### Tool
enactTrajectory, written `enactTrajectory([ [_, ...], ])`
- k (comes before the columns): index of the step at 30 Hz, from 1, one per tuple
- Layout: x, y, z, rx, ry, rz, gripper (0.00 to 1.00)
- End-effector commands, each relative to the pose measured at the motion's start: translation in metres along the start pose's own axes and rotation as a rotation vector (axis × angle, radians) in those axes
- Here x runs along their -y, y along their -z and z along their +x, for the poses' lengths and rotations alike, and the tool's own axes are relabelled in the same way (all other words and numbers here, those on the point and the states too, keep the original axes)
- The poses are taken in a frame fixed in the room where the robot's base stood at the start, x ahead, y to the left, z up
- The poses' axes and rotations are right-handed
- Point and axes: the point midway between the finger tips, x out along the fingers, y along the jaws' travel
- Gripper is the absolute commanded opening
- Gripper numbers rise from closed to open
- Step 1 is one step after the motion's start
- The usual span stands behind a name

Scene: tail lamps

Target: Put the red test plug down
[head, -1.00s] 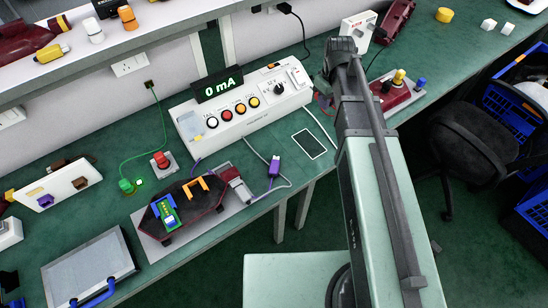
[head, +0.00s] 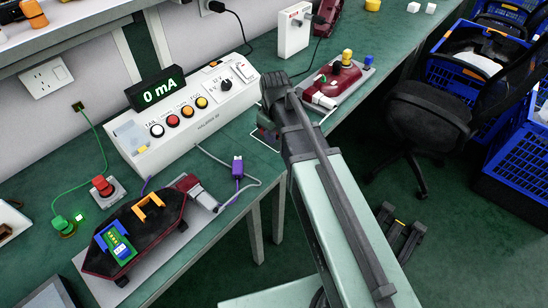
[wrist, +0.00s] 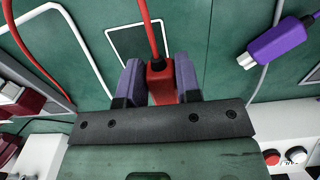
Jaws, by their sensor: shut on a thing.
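The red test plug (wrist: 160,84) is between the two purple-grey fingers of my gripper (wrist: 159,82) in the wrist view, with a red cable running up from it. My gripper is shut on it. Behind it, a dark rectangle with a pale outline (wrist: 130,35) lies on the green bench. I cannot tell the gap between the plug and the bench. In the head view, my own arm hides most of the gripper and plug, beside the white tester box (head: 195,118), whose display reads 0 mA (head: 161,92).
A dark red lamp (head: 333,82) sits right of my arm. A black-red lamp (head: 140,235) lies on a plate at left. A chair (head: 425,120) stands off the bench.

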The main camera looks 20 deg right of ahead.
Motion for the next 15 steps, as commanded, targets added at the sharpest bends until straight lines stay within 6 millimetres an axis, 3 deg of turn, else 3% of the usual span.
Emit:
enactTrajectory([
  [4, 0.0, 0.0, 0.005, 0.0, 0.0, 0.0, 0.03],
  [10, 0.0, 0.0, 0.046, 0.0, 0.0, 0.0, 0.03],
  [15, 0.0, 0.0, 0.042, 0.0, 0.0, 0.0, 0.03],
])
